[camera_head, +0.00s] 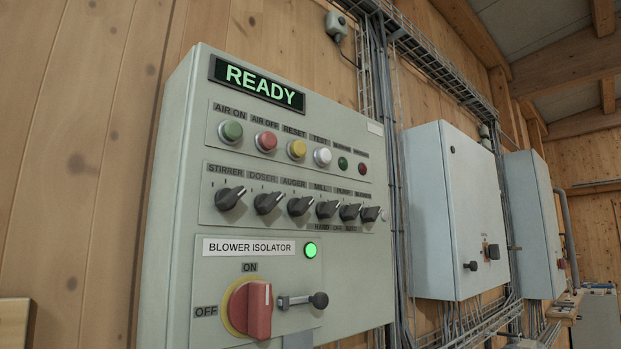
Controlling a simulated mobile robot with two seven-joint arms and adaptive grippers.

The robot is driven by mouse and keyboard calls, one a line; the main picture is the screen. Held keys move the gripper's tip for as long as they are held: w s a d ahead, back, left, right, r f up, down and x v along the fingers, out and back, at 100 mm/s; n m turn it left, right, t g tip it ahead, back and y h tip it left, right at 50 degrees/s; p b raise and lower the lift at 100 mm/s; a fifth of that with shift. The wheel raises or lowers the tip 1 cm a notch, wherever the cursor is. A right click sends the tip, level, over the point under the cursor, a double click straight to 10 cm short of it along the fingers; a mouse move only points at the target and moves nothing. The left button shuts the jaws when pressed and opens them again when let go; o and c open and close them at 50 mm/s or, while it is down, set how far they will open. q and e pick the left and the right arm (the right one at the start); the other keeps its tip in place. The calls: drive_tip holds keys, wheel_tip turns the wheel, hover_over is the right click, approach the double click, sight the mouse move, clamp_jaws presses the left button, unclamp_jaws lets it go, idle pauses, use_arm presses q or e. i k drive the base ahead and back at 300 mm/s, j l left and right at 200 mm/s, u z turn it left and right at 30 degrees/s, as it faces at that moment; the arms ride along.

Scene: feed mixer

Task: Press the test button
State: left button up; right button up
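The white test button (322,156) is on the upper row of the grey control panel (362,270), under the label TEST. It stands to the right of the yellow reset button (297,149), the red air-off button (266,141) and the green air-on button (231,130). The display (257,82) above reads READY in green. Neither of my grippers shows in the head view.
Below the buttons is a row of several black selector knobs (327,209). Lower down are a lit green lamp (310,250), a red rotary isolator (250,309) and a black-knobbed lever (318,300). More grey cabinets (470,190) and cable trays line the wooden wall to the right.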

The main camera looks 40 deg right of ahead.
sight(324, 157)
drive_tip(key=z, duration=1.15)
